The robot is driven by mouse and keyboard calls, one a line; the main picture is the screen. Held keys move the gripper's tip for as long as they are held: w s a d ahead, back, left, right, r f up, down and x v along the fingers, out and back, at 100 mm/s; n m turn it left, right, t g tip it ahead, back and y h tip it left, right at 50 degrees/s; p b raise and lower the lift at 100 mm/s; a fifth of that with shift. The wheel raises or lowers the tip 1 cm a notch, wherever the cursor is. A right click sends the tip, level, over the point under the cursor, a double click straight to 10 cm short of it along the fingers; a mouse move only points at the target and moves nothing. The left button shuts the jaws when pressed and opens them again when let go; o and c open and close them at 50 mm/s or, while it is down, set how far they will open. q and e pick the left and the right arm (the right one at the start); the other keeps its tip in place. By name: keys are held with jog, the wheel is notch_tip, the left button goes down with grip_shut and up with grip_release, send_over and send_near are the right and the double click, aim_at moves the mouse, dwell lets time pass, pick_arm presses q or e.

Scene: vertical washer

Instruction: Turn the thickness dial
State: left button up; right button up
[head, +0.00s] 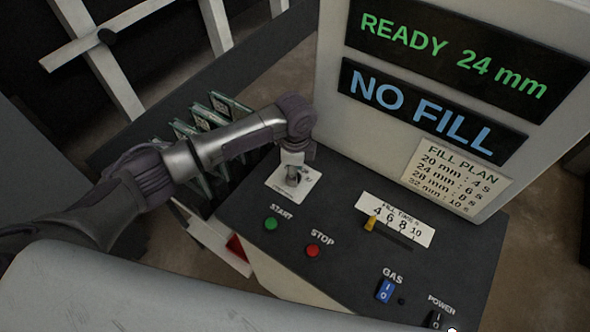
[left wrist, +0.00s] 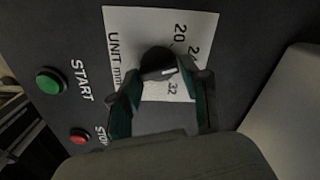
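Other numbers are partly hidden. In the left wrist view my left gripper (left wrist: 163,85) has its two fingers apart, one toward each side of the dial, with a gap between them. I cannot tell whether they touch it. In the head view the left gripper (head: 292,178) points down over the card (head: 307,184) and hides most of the dial. My right gripper is not in view.
The upper display (head: 465,55) reads "READY 24 mm"; the lower one (head: 430,107) reads "NO FILL". A green START button (head: 271,224), red STOP button (head: 313,251), yellow fill-time slider (head: 371,223), blue GAS switch (head: 385,290) and POWER switch (head: 436,319) share the dark panel.

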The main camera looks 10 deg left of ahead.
pick_arm(q)
jog(key=o, duration=0.3)
notch_tip(320, 180, up, 12)
dwell(0.6)
dwell(0.3)
